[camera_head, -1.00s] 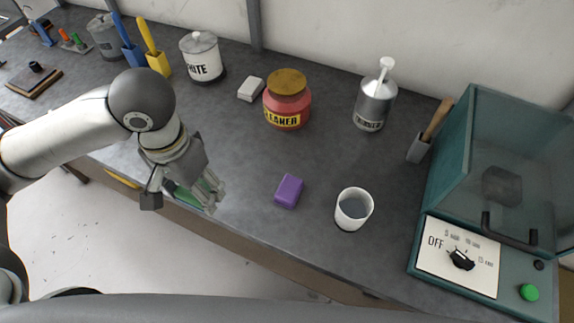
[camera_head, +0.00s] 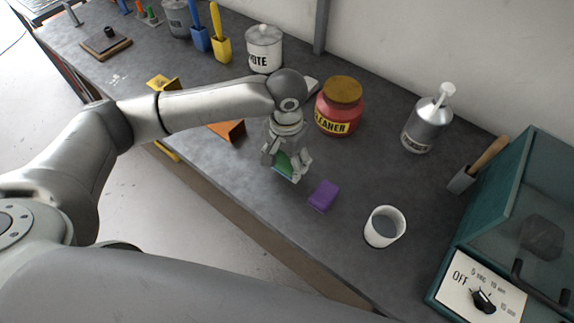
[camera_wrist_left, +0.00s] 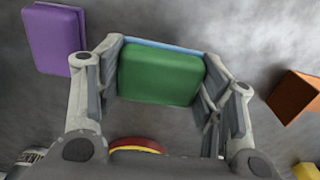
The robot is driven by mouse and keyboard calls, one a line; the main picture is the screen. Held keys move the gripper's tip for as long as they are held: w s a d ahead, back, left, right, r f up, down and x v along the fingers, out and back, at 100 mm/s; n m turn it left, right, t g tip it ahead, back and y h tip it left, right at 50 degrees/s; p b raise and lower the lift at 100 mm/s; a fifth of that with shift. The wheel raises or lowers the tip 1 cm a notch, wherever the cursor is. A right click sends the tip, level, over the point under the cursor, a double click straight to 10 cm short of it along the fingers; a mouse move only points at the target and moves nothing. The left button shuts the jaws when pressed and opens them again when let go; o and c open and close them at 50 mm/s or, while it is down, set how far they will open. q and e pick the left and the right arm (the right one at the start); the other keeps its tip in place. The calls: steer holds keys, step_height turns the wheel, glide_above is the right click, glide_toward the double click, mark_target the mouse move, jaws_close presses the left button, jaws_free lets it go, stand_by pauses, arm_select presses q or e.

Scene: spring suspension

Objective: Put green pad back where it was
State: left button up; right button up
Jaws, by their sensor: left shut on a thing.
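The green pad (camera_head: 284,162) is held between the fingers of my left gripper (camera_head: 287,166), over the grey bench. In the left wrist view the green pad (camera_wrist_left: 160,74) sits between the two fingers of the gripper (camera_wrist_left: 160,80), with a light blue layer along its far edge. The purple pad (camera_head: 323,196) lies on the bench just right of the gripper in the head view, and it also shows in the left wrist view (camera_wrist_left: 54,38). Whether the green pad touches the bench is hard to tell. My right gripper is not seen.
A red cleaner jar (camera_head: 339,110) stands behind the gripper, close to the arm. An orange block (camera_head: 229,130) lies to the left. A white cup (camera_head: 384,227), a silver pump bottle (camera_head: 424,124) and a teal machine (camera_head: 519,210) are at the right. The bench's front edge is near.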

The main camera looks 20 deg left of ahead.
mark_target(287, 168)
arm_select(q)
step_height(287, 168, down, 2)
steer(key=shift+d+f+p, duration=0.1)
steer(key=shift+f+p, duration=0.05)
steer(key=shift+p, duration=0.35)
steer(key=shift+w+f, duration=0.1)
steer(key=shift+f, duration=0.4)
steer(key=o, duration=1.1)
steer(key=shift+f, duration=0.15)
steer(key=shift+c, duration=0.2)
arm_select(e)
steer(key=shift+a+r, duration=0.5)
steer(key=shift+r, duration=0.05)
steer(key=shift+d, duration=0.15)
arm_select(q)
steer(key=shift+r, duration=0.4)
step_height(287, 168, up, 10)
steer(key=shift+r+b, duration=0.25)
steer(key=shift+b, duration=0.6)
steer(key=shift+r, duration=0.55)
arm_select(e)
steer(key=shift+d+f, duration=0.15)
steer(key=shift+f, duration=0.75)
